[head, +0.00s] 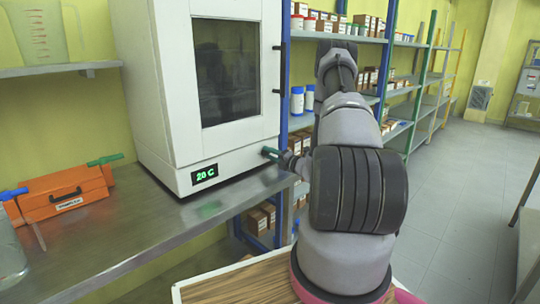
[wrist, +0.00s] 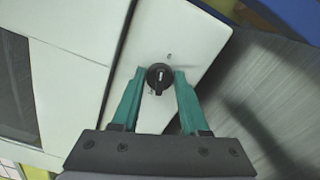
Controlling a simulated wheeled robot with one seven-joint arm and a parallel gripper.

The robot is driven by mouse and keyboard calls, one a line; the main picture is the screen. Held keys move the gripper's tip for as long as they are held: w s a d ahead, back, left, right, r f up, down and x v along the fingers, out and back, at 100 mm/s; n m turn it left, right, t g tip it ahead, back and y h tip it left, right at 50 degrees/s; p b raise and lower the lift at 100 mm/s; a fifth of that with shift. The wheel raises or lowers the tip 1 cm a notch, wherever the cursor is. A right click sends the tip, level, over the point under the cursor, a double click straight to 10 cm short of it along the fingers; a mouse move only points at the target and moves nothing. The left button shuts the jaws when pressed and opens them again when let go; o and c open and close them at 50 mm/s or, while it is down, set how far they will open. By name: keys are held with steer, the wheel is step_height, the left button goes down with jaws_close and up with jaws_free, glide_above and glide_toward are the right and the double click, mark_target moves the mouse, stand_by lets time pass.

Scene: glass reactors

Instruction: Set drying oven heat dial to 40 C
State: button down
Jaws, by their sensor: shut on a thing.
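The drying oven (head: 163,95) is a white cabinet with a dark window, standing on a metal bench at the left of the head view. Its green display (head: 204,174) reads 20 C. The heat dial (wrist: 159,77) is a round black knob with a light pointer mark, on the white lower panel in the wrist view. My gripper (wrist: 160,79) has green fingers, one on each side of the dial, and is shut on it. In the head view my gripper (head: 270,152) is at the oven's lower right corner, and the dial is hidden there.
A clear jug (head: 38,32) stands on a wall shelf. Shelving (head: 332,38) with bottles and boxes stands behind my arm. The floor at the right (head: 455,190) is clear.

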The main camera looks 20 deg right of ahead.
steer(key=shift+f+m, duration=0.15)
steer(key=shift+m, duration=1.75)
steer(key=shift+c, duration=2.2)
jaws_free()
steer(key=v, duration=1.1)
